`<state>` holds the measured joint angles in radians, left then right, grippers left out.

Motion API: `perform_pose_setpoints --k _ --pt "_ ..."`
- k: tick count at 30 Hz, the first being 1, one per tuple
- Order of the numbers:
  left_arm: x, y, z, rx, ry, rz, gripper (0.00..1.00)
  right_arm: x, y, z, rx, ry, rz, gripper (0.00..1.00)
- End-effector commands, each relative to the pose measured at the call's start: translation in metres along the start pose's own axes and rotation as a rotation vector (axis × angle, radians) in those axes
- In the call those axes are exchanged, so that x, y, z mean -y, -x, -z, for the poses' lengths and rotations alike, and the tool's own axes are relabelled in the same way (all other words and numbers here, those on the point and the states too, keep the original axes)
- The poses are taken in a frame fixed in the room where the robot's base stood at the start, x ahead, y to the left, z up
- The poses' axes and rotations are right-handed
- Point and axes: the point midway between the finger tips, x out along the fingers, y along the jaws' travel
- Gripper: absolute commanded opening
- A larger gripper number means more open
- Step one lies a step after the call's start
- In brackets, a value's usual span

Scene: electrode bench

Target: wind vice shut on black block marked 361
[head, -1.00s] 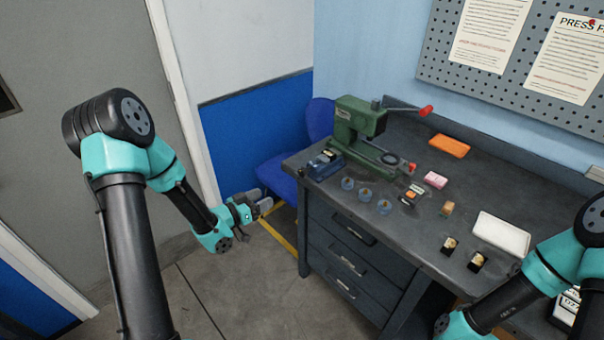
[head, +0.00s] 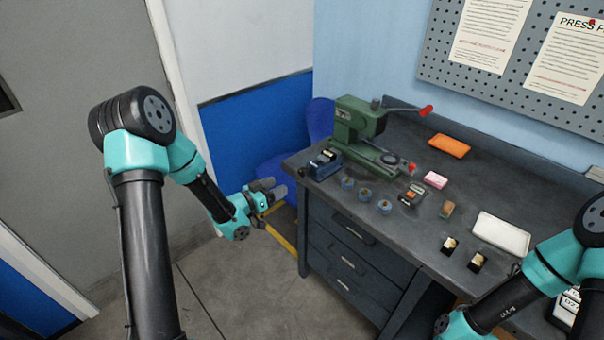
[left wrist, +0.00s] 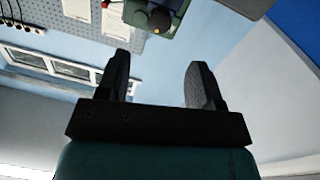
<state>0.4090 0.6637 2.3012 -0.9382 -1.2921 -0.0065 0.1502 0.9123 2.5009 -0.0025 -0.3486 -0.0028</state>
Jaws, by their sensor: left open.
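A small blue vice (head: 324,165) stands on the bench's left front corner, with a dark handle (head: 304,172) at its left end. Something dark with a pale top sits at its jaws; I cannot read any marking on it or tell how tightly it is held. My left gripper (head: 279,189) is open and empty, left of the bench edge and apart from the vice. In the left wrist view its two dark fingers (left wrist: 160,82) stand wide apart with nothing between them. My right arm enters at lower right, but its gripper is out of frame.
A green press (head: 357,122) with a red-tipped lever stands behind the vice. Dark blocks with pale tops (head: 477,261), a white tray (head: 501,234) and an orange case (head: 449,146) lie further right. A blue chair (head: 283,172) is behind my left gripper.

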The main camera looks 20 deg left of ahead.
Motion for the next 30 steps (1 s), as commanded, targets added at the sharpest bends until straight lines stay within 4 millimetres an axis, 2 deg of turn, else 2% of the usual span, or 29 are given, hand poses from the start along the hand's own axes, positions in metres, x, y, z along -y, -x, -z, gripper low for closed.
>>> perform_pose_setpoints --k 12,18,23,30 --pt "-0.001 -0.073 0.0 0.0 -0.001 -0.002 0.6 0.0 0.0 0.0 0.0 0.0 0.0 0.43" --pt "0.0 -0.101 0.0 0.0 0.0 -0.001 0.6 0.0 0.0 0.0 0.0 0.0 0.0 0.43" --pt "0.0 -0.111 0.0 0.0 0.0 0.0 0.6 0.0 0.0 0.0 0.0 0.0 0.0 0.43" --pt "0.0 -0.113 0.0 0.0 0.0 0.001 0.6 0.0 0.0 0.0 0.0 0.0 0.0 0.43"
